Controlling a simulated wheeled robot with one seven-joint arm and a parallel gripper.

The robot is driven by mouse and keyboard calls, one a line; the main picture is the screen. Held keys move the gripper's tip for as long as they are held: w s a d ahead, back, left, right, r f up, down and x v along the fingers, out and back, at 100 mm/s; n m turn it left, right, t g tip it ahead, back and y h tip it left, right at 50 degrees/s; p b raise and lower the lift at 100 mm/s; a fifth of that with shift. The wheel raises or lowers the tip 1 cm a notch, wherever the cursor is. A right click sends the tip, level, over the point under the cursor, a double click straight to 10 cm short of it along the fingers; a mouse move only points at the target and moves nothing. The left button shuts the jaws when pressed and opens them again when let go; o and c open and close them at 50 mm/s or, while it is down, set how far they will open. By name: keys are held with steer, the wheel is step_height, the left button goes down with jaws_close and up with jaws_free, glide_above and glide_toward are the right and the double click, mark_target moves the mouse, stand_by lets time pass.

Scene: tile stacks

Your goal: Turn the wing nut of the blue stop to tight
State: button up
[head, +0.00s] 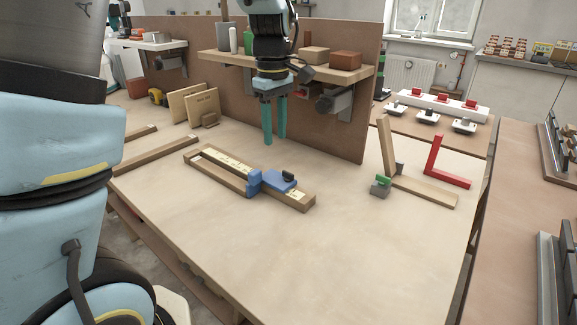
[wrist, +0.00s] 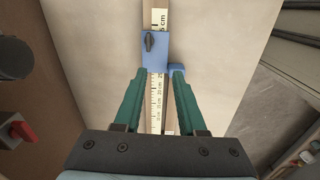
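The blue stop (head: 278,181) sits across the wooden rail with a printed scale (head: 230,162) on the workbench. Its dark wing nut (head: 288,175) is on top of the blue block. In the wrist view the blue stop (wrist: 154,57) shows ahead of the fingers, and the wing nut (wrist: 149,42) looks black, its long side roughly along the rail. My gripper (head: 275,141) is open and empty, with teal fingers pointing down above the bench. In the wrist view its fingertips (wrist: 159,71) are apart over the rail. I cannot tell how tight the nut is.
A wooden square with a green clamp (head: 383,181) and a red L-shaped piece (head: 445,165) lie to the right. A brown back panel with a shelf (head: 350,73) stands behind. Wooden boards (head: 195,104) stand at the back left. The bench front is clear.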

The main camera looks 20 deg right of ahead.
mark_target(288, 172)
steer(key=shift+n, duration=0.3)
steer(key=d+f, duration=0.1)
steer(key=f, duration=0.2)
steer(key=d+f, duration=0.1)
steer(key=f, duration=0.3)
steer(key=d+f+p, duration=0.1)
steer(key=f, duration=0.2)
steer(key=shift+s+f, duration=0.25)
steer(key=shift+f, duration=0.05)
jaws_close()
